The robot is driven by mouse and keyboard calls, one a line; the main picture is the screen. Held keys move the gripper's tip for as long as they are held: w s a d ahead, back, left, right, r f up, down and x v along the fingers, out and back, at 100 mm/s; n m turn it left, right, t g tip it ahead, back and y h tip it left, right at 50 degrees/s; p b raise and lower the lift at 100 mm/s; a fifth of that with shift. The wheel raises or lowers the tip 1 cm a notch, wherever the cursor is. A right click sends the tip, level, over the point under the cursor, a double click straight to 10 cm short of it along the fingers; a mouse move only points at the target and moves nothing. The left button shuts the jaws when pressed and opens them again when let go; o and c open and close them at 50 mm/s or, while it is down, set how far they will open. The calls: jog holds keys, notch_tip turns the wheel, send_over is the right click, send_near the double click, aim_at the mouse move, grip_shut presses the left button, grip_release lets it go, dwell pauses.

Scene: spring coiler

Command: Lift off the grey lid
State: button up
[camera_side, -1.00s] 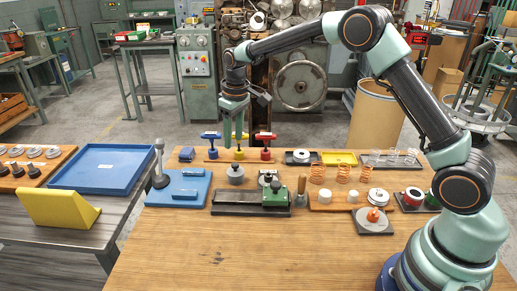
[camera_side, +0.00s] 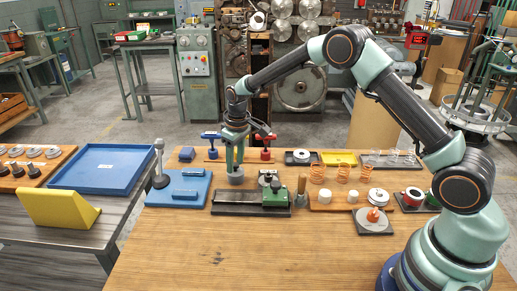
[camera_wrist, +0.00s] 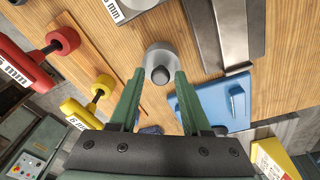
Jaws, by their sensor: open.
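The grey lid (camera_wrist: 161,60) is a round grey disc with a dark knob, seen from above in the wrist view. In the side view the grey lid (camera_side: 236,180) stands at the back edge of the dark coiler base, partly hidden by my fingers. My gripper (camera_side: 234,168) points straight down over it, with the fingertips close to its knob. In the wrist view my gripper (camera_wrist: 157,72) has its two green fingers apart, one on each side of the knob. I cannot tell whether they touch it.
Copper springs (camera_side: 342,173) stand further right. The table front (camera_side: 230,250) is clear.

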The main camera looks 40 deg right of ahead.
aim_at(235, 164)
grip_shut()
jog(key=shift+r, duration=0.2)
jog(key=shift+r, duration=0.45)
dwell(0.4)
jog(key=shift+r, duration=1.05)
